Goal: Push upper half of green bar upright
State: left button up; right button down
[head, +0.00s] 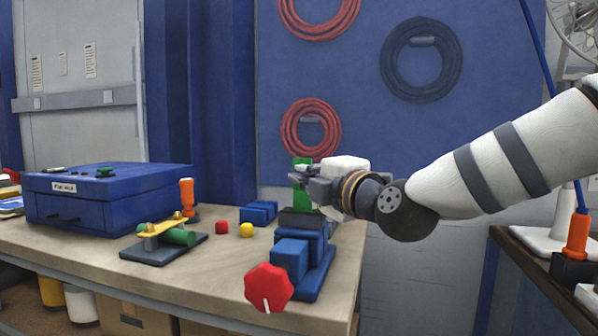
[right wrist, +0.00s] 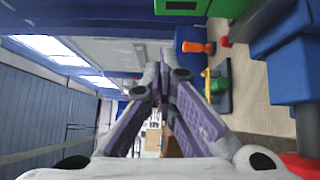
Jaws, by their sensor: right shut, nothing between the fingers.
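A green bar (head: 301,200) rises from the dark top of a blue device (head: 318,268) near the table's right end. It looks roughly upright, but my gripper covers its middle, so its exact tilt is hard to tell. My right gripper (head: 300,172) comes in from the right, shut and empty, with its fingers across the bar. I cannot tell whether they touch it. In the right wrist view, the shut fingertips (right wrist: 164,78) meet mid-picture, and a green piece (right wrist: 182,6), apparently the bar, shows at the top edge. My left gripper is not in view.
The device has a red knob (head: 269,287) in front. Left of it are blue blocks (head: 258,213), a yellow ball (head: 246,230), a red piece (head: 222,227), a fixture with a green cylinder (head: 180,237), and a blue case (head: 100,205). The front middle of the table is clear.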

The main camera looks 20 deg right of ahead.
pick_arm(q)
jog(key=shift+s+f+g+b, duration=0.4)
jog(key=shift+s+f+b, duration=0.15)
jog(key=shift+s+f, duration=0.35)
pick_arm(e)
jog(key=w+d, duration=0.1)
jog(key=w, duration=0.7)
jog(key=shift+d+r, duration=0.2)
jog(key=shift+w, duration=0.1)
